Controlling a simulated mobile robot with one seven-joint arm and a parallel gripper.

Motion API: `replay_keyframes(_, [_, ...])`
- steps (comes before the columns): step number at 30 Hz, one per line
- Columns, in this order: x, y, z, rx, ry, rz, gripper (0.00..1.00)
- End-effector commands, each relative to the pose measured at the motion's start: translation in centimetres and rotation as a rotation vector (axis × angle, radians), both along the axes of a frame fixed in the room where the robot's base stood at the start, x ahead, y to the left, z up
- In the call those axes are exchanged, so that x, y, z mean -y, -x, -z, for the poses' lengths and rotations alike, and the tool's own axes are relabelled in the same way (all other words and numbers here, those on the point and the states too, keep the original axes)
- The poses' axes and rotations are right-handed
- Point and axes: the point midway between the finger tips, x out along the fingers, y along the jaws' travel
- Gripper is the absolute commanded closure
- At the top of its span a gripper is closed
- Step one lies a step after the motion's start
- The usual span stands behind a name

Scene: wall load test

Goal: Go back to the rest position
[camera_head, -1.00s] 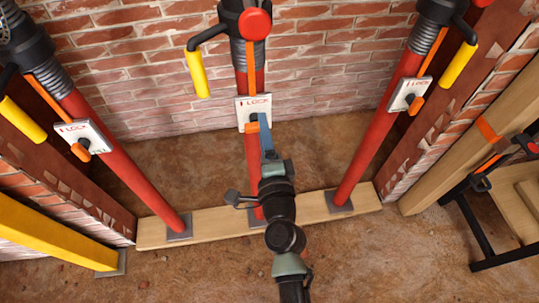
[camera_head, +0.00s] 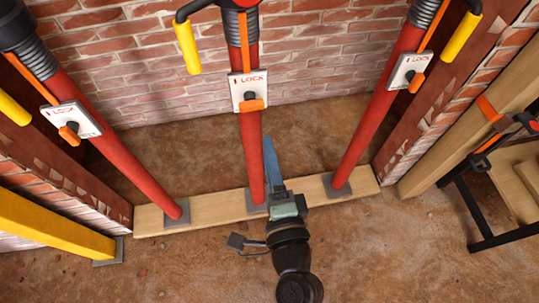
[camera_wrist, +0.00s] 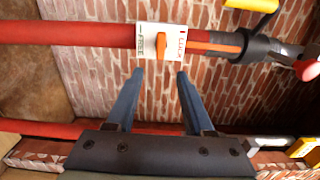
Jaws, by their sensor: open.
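My gripper (camera_head: 268,140) is open and empty, its two blue fingers pointing at the wall. In the head view it is below the middle red prop's white lock plate (camera_head: 248,90), apart from it. The orange lever (camera_head: 253,105) on that plate lies across the prop. In the wrist view the gripper's fingertips (camera_wrist: 160,74) are spread on either side below the same orange lever (camera_wrist: 161,46), with a gap and nothing between them.
Two more red props stand left (camera_head: 125,165) and right (camera_head: 375,115), each with a lock plate. The props' feet rest on a wooden plank (camera_head: 222,208). A yellow beam (camera_head: 50,225) is at left, a black-legged stand (camera_head: 480,225) at right. The dirt floor in front is clear.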

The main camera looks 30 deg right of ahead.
Motion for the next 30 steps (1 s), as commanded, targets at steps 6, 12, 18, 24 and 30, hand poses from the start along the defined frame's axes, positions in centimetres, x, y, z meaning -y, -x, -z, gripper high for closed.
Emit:
replay_keyframes(6, [0.0, 0.0, 0.0, 0.0, 0.0, 0.0, 0.47])
replay_keyframes(12, [0.0, -0.1, -0.1, 0.002, 0.004, -0.002, 0.47])
replay_keyframes(18, [-2.2, -3.8, -6.4, 0.08, 0.187, -0.077, 0.47])
replay_keyframes(24, [-7.4, -8.2, -19.9, 0.237, 0.63, -0.145, 0.47])
replay_keyframes(30, [-11.9, -8.0, -33.9, 0.372, 1.089, -0.035, 0.47])
